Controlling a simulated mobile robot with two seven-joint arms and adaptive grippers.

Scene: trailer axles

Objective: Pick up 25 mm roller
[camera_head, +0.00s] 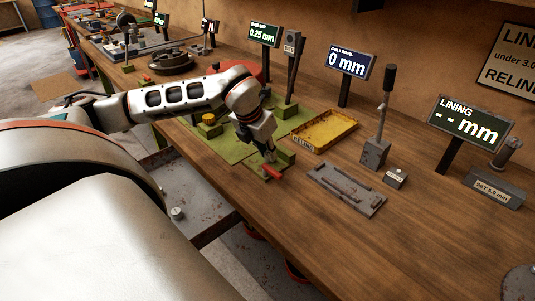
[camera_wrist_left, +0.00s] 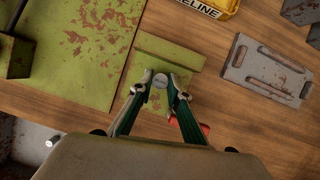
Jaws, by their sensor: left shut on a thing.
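My left gripper (camera_head: 268,158) points down over a small green tray (camera_head: 286,160) on the bench. In the left wrist view its two fingertips (camera_wrist_left: 160,86) close on a small grey round-ended piece (camera_wrist_left: 160,79), which looks like the roller. I cannot read a size on it. The same green tray (camera_wrist_left: 168,50) lies under and around the fingertips. In the head view the roller is too small to make out behind the fingers. I cannot tell whether it touches the tray. My right gripper is out of view.
A red piece (camera_wrist_left: 204,128) lies close beside the fingers. A yellow RELINE tray (camera_head: 325,132) stands behind, a grey slotted plate (camera_head: 346,190) to the right. A gauge stand (camera_head: 376,150) and display screens (camera_head: 470,125) stand farther back.

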